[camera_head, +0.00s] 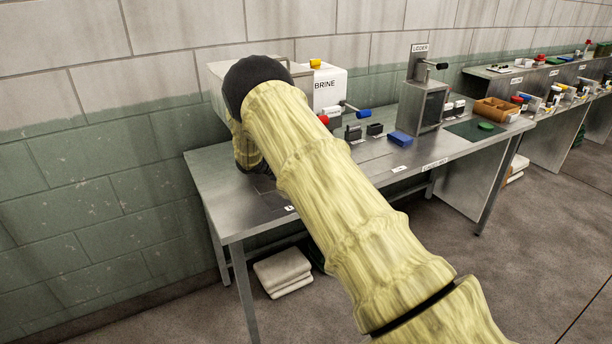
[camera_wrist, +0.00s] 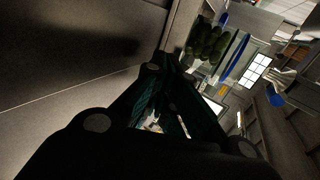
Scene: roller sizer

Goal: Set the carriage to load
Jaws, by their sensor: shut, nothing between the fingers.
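My arm in its pale yellow sleeve crosses the head view and hides the left part of the metal bench (camera_head: 222,174). My gripper is hidden there behind the arm. In the wrist view my gripper (camera_wrist: 172,70) is dark, with its fingers drawn together and nothing seen between them. A plain grey surface (camera_wrist: 65,80) fills the left of that view, close to the fingers. Part of a grey metal housing (camera_head: 303,78) shows behind my arm in the head view. I cannot tell whether it is the sizer. I cannot make out the carriage or its setting in either view.
A white BRINE box (camera_head: 328,88) stands at the wall, with a blue-ended lever (camera_head: 361,113) before it. A blue block (camera_head: 400,138), a tall grey machine (camera_head: 422,101) and a brown divided tray (camera_head: 494,110) stand further right. White folded sacks (camera_head: 283,270) lie under the bench.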

